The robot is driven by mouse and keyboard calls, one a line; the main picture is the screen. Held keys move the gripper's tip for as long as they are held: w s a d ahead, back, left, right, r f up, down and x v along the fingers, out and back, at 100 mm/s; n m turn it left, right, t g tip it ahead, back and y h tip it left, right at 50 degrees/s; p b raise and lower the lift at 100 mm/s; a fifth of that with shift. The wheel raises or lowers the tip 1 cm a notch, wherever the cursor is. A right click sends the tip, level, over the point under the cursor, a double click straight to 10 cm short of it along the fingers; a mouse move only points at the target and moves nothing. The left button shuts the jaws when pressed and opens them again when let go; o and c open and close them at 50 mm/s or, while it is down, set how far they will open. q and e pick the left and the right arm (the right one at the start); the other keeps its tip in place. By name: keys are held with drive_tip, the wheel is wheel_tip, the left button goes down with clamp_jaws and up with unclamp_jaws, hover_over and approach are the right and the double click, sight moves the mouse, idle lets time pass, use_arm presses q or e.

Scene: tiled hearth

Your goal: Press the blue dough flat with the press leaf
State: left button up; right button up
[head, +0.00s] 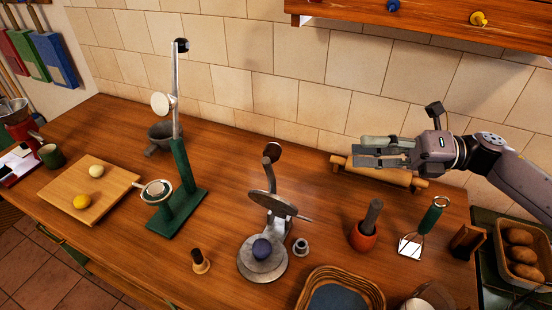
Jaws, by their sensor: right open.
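The blue dough (261,248) is a ball on the round grey base plate (250,268) of a metal press near the front middle of the table. The press leaf (270,203) is a grey disc standing raised and tilted above and behind the dough, apart from it. A lever with a dark round knob (273,152) rises from the leaf. My right gripper (359,151) comes in from the right, open and empty, to the right of the knob and over the rolling pin. My left gripper is out of view.
A rolling pin (388,176) lies below my right gripper. A mortar (363,236), a masher (412,244) and a basket (308,289) stand right of the press. A green lever press (178,216) and a board (111,194) with two dough balls are left. A shelf (420,22) overhangs the back.

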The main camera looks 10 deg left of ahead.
drive_tip(key=p, duration=0.7)
approach(275, 150)
drive_tip(key=a, duration=0.9)
drive_tip(key=shift+f, duration=0.35)
drive_tip(key=shift+a+f, duration=0.15)
drive_tip(key=shift+a, duration=0.5)
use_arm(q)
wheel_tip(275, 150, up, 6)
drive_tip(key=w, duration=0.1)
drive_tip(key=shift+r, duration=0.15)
use_arm(e)
drive_tip(key=shift+s, duration=0.1)
drive_tip(key=shift+c, duration=0.4)
clamp_jaws()
